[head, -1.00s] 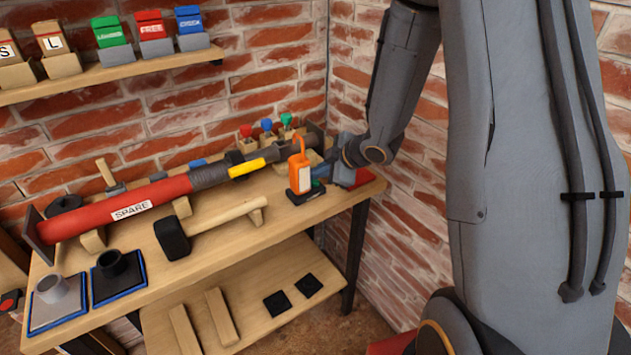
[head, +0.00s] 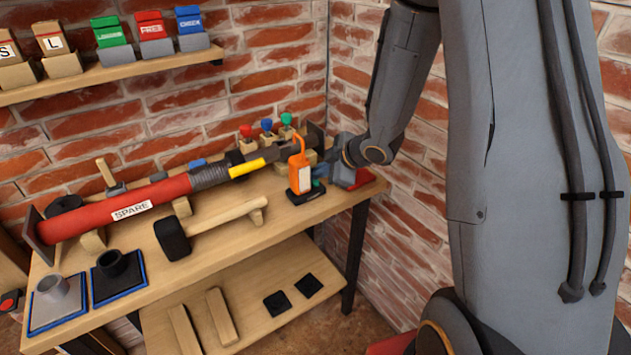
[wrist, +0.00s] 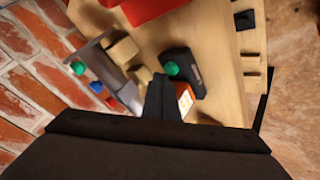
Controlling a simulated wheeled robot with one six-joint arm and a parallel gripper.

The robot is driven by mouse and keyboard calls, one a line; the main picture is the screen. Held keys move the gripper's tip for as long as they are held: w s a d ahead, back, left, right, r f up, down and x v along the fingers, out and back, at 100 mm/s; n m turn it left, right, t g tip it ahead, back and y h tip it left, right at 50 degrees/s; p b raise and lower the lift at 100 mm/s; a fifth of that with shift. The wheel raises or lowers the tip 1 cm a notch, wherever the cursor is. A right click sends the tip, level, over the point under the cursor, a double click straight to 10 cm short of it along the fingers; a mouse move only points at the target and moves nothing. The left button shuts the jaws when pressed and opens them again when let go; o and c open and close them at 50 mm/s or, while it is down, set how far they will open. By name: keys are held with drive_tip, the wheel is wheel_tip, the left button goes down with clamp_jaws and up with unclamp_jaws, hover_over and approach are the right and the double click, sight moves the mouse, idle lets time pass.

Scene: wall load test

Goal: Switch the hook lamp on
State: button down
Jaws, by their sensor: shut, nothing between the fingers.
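The orange hook lamp (head: 301,176) stands upright on a black base (head: 306,195) near the right end of the bench, its hook on top. A green button (head: 318,183) shows on the base beside it. My gripper (head: 322,172) is just right of the lamp, partly hidden. In the wrist view, my gripper's dark fingers (wrist: 162,82) are shut and empty. Their tips are close to the green button (wrist: 171,69) and the black base (wrist: 187,72). The orange lamp (wrist: 184,98) is partly hidden behind the fingers. I cannot tell whether they touch the button.
Red, blue and green knobs (head: 266,125) stand behind the lamp. A red tube marked SPARE (head: 120,208) lies along the bench. A mallet (head: 173,239) lies in front of it. A red block (head: 362,179) is at the bench's right end. Brick walls close the corner.

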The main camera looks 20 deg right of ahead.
sight(318, 187)
drive_tip(key=shift+f, duration=0.1)
idle(0.3)
drive_tip(key=shift+f, duration=0.35)
drive_tip(key=shift+r, duration=0.1)
drive_tip(key=shift+r+p, duration=0.3)
drive_tip(key=shift+r, duration=0.15)
idle(0.4)
wheel_tip(318, 187, up, 6)
drive_tip(key=p, duration=0.6)
